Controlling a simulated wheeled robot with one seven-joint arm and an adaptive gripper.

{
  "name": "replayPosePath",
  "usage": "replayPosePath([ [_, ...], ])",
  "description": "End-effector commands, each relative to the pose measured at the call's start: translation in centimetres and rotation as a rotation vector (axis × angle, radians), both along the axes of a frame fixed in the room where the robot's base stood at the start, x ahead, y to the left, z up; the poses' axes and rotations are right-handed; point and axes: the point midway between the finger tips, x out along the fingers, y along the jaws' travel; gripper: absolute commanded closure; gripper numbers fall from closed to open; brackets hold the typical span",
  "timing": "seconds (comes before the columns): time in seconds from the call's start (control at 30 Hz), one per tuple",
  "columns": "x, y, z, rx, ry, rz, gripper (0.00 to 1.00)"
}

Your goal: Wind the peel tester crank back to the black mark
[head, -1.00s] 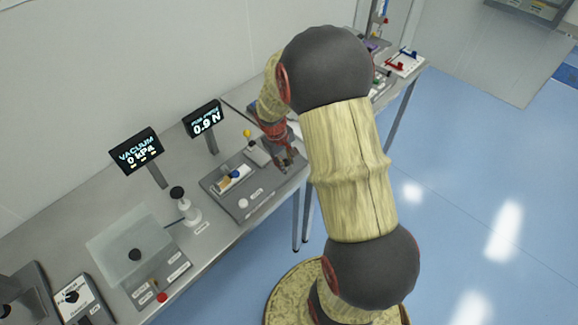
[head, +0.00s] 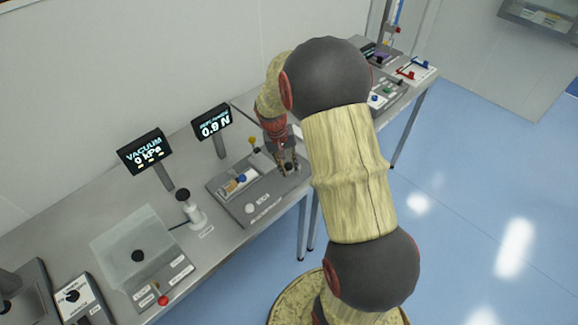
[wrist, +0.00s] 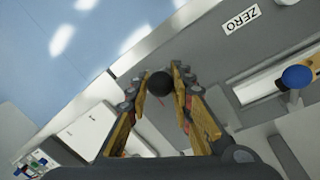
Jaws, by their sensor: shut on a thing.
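The peel tester (head: 222,196) is a grey plate on the bench with a pale strip track, a blue knob (head: 242,178) and a white button (head: 250,208). Its display (head: 211,121) reads 0.9 N. My gripper (head: 289,168) is at the plate's right end, pointing down. In the wrist view my gripper (wrist: 166,72) is shut on the crank's black ball knob (wrist: 159,84), with a finger on each side. The crank's arm is mostly hidden, and I cannot make out the black mark.
A vacuum display (head: 146,152) reading 0 kPa and a white post with a black knob (head: 183,195) stand left of the tester. A yellow ball (head: 252,140) is behind the plate. A tray with red and blue handles (head: 412,70) is farther right. The floor in front is clear.

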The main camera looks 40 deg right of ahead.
Motion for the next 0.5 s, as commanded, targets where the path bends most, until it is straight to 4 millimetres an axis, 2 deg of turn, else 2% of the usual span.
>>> replayPosePath([
  [0.27, 0.17, 0.01, 0.09, 0.0, -0.005, 0.0, 1.0],
  [0.3, 0.17, 0.0, 0.09, 0.0, -0.005, 0.0, 0.77],
  [0.5, 0.12, 0.0, 0.06, -0.001, -0.003, 0.001, 0.65],
])
